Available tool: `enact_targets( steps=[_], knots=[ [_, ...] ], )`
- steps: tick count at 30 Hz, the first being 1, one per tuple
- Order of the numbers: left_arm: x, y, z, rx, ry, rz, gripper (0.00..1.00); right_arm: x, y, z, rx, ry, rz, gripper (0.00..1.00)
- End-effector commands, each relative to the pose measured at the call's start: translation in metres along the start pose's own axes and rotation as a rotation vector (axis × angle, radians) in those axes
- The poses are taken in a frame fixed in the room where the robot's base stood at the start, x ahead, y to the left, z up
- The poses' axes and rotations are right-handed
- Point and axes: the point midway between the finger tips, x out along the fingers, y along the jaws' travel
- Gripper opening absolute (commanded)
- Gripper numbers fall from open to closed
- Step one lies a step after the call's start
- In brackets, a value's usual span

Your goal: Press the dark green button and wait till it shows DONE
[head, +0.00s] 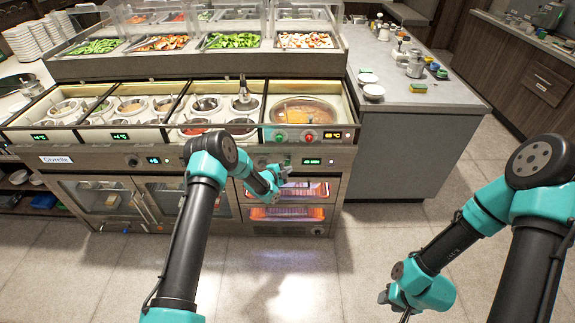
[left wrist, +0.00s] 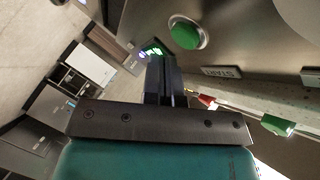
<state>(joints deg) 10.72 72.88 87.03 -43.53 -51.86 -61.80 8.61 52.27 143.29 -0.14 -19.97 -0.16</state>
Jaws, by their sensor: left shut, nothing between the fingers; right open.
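A round green button (left wrist: 187,32) with a metal rim sits on the steel panel in the left wrist view, beside a START label (left wrist: 221,72). My left gripper (head: 287,168) is at the counter's front panel, its fingers shut and empty. In the left wrist view its fingertips (left wrist: 160,62) are close to the button, with a visible offset; I cannot tell contact. A lit green display (head: 312,161) is on the panel to the right of the gripper; it also shows in the left wrist view (left wrist: 153,48), its text unreadable. My right gripper (head: 389,299) is open over the floor.
Above the panel, a well of orange-brown liquid (head: 303,111) has a smaller green button (head: 281,137) and a red one (head: 308,136) on its front edge. Sauce wells (head: 160,104) lie to the left. Glowing drawers (head: 304,190) are below. Floor at the right is clear.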

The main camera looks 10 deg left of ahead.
Motion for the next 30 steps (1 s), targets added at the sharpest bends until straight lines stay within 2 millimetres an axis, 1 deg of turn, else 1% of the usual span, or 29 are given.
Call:
enact_targets(
  steps=[5,22,30],
  knots=[
    [-0.003,0.002,-0.002,-0.001,0.001,0.001,0.0,0.0,0.0,0.0,0.0,0.0,0.0,0.43],
    [-0.032,0.024,-0.023,-0.001,0.0,0.002,0.0,0.0,0.0,0.0,0.0,0.0,0.0,0.43],
    [-0.035,0.026,-0.025,-0.001,0.0,0.001,0.0,0.0,0.0,0.0,0.0,0.0,0.0,0.43]
  ],
)
